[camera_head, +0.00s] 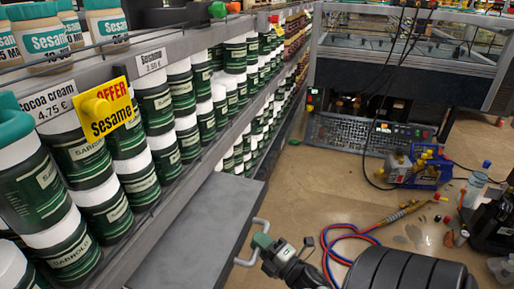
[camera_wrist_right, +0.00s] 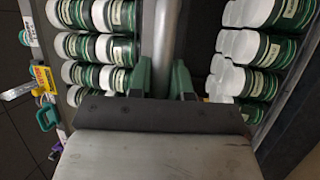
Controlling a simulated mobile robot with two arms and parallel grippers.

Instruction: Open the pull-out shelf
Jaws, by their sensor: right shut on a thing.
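The pull-out shelf (camera_head: 195,235) is a flat grey panel that juts out from the rack below the rows of jars. A bent light-grey handle (camera_head: 244,262) is at its right edge. My right gripper (camera_head: 262,241) is at this handle, shut on it, with its green fingertips around the bar. In the right wrist view the two green fingers (camera_wrist_right: 164,82) stand close on either side of a grey bar (camera_wrist_right: 166,45). The gripper body hides part of the contact. My left gripper is not in view.
Green-and-white jars (camera_head: 105,212) fill the rack on the left, with a yellow offer sign (camera_head: 106,113) at its edge. The tan floor (camera_head: 290,190) is open right of the shelf. A red and blue hose (camera_head: 345,232) and a blue pump (camera_head: 425,170) lie farther right.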

